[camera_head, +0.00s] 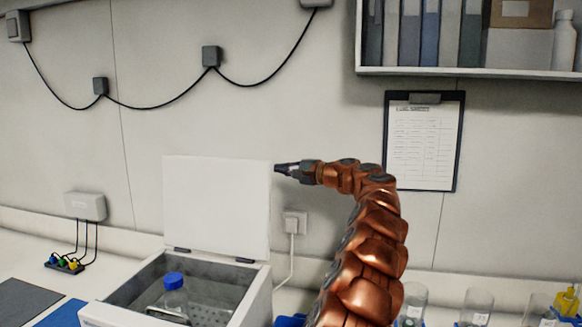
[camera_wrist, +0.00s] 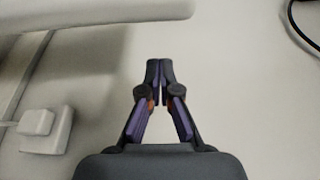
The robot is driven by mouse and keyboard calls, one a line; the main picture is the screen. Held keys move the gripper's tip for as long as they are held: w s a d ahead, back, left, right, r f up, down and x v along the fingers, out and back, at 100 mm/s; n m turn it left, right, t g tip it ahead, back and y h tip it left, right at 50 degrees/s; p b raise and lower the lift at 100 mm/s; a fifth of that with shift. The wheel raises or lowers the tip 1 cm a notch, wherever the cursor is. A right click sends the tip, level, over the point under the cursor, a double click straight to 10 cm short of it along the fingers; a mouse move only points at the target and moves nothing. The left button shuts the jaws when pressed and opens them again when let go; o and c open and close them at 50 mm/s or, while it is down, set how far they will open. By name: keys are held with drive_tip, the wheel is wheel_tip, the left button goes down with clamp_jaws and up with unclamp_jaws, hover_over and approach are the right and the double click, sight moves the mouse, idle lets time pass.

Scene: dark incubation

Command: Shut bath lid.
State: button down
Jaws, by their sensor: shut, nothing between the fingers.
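The bath (camera_head: 256,297) is a white box with a grey inside, at the bottom of the head view. Its white lid (camera_head: 215,205) stands open, upright on two dark hinges at the back rim. A bottle with a blue cap (camera_head: 174,290) stands inside the bath. My gripper (camera_head: 277,168) is shut and empty, at the right edge of the lid near its top. I cannot tell whether it touches the lid. In the wrist view my gripper (camera_wrist: 159,66) has its fingertips together, and a white edge, likely the lid's (camera_wrist: 90,14), crosses the top left.
A wall socket (camera_head: 295,222) with a white cable is right of the lid. Clear beakers (camera_head: 476,307) stand at the bottom right. A clipboard (camera_head: 423,140) and a shelf (camera_head: 470,73) are on the wall. A dark mat (camera_head: 25,301) lies at left.

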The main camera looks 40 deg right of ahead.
drive_tip(key=shift+s+a+r+p, duration=0.15)
drive_tip(key=shift+s+a+p, duration=0.1)
drive_tip(key=shift+s+a, duration=0.45)
drive_tip(key=shift+s+a+r+p, duration=0.15)
drive_tip(key=shift+s+a+p, duration=0.2)
drive_tip(key=shift+a, duration=0.55)
drive_tip(key=shift+s, duration=0.1)
